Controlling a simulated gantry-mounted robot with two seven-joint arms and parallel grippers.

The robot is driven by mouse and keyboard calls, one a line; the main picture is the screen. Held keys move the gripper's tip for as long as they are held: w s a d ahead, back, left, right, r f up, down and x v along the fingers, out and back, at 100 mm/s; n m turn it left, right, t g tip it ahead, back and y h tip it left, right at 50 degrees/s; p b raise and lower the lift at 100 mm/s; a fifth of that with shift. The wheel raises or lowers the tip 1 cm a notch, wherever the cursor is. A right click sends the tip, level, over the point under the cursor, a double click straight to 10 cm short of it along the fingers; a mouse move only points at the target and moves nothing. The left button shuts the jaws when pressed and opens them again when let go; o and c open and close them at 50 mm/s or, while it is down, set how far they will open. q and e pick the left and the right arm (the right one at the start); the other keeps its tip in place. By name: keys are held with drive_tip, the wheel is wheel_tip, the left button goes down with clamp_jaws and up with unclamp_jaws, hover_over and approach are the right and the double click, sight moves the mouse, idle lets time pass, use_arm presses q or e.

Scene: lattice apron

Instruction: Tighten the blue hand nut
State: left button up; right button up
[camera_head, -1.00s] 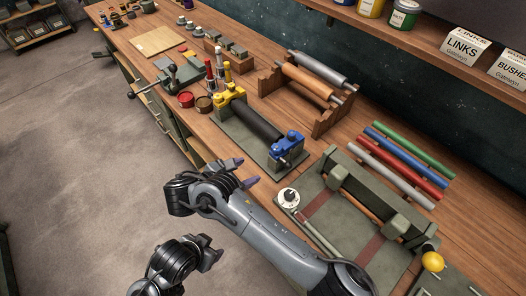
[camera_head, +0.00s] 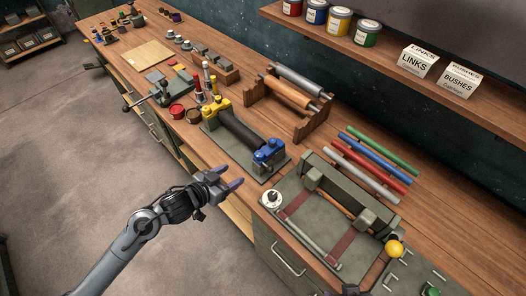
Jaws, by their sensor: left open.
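A fixture with a green-grey base plate (camera_head: 228,148) lies on the bench and holds a dark roller (camera_head: 243,133). A yellow clamp (camera_head: 217,108) grips the roller's far left end. A blue clamp (camera_head: 268,152) is at its near right end. The blue hand nut is too small to tell apart from this clamp. My left gripper (camera_head: 229,177) is open and empty, with purple fingertips, at the bench's front edge. It is below and left of the blue clamp and apart from it.
A rack (camera_head: 300,125) with rollers stands behind. Coloured rods (camera_head: 380,155) lie at the back right. A red tin (camera_head: 177,112) and a vise (camera_head: 172,90) are to the left.

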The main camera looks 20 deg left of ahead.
sight(259, 154)
use_arm(q)
drive_tip(key=shift+h, duration=0.6)
drive_tip(key=x, duration=0.4)
drive_tip(key=r+x, duration=0.1)
drive_tip(key=x, duration=0.3)
drive_tip(key=w+r+x, duration=0.1)
drive_tip(key=x, duration=0.3)
drive_tip(key=shift+w+a+r, duration=0.1)
drive_tip(key=shift+w, duration=0.1)
use_arm(e)
drive_tip(key=s+d+r+m, duration=0.1)
drive_tip(key=s+d+m, duration=0.1)
drive_tip(key=d, duration=0.4)
drive_tip(key=shift+s+d+r+h, duration=0.15)
drive_tip(key=shift+s+r+h, duration=0.1)
drive_tip(key=shift+h, duration=0.15)
use_arm(q)
drive_tip(key=shift+c, duration=0.2)
